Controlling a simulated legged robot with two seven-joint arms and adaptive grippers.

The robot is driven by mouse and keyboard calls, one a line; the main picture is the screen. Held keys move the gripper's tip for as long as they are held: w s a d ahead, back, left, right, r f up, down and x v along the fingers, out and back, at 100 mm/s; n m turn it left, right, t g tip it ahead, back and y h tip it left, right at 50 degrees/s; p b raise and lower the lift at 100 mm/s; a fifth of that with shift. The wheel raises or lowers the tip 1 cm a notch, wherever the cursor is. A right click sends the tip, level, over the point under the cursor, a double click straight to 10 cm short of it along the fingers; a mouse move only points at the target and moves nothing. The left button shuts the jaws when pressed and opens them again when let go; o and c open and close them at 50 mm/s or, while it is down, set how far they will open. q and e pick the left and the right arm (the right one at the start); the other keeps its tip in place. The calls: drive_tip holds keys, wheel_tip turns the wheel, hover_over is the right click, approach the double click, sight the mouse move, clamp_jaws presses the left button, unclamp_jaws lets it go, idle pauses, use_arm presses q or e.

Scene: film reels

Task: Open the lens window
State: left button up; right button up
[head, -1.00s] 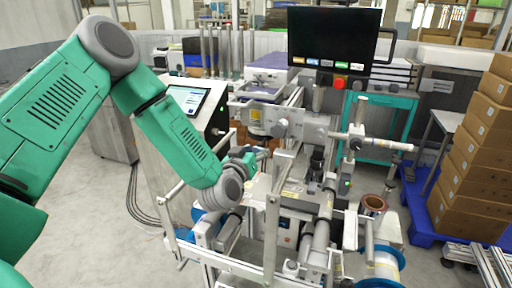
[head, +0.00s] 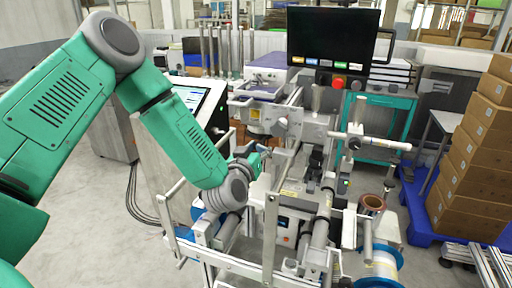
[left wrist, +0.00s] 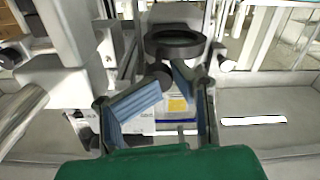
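In the left wrist view, a round dark ring with a glassy middle (left wrist: 175,40), which looks like the lens window, sits just beyond my fingertips. Its hinge or catch cannot be made out, and I cannot tell whether it is open. My left gripper (left wrist: 167,80) has two blue-padded fingers, apart, with a gap between them and nothing clearly held. The tips are close below the ring; contact cannot be told. In the head view my left gripper (head: 262,153) reaches into the reel machine (head: 310,130), partly hidden by my wrist. The right gripper is not in view.
A metal post and rail frame (head: 271,235) stands close in front of my left wrist. A monitor (head: 334,37) hangs above the machine, and a tilted touch panel (head: 190,98) is behind my forearm. Stacked cartons (head: 480,150) stand at the right. Floor at left is free.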

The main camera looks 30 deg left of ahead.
use_arm(q)
drive_tip(key=v, duration=1.5)
drive_tip(key=shift+s+d, duration=0.25)
drive_tip(key=shift+s, duration=0.1)
idle(0.8)
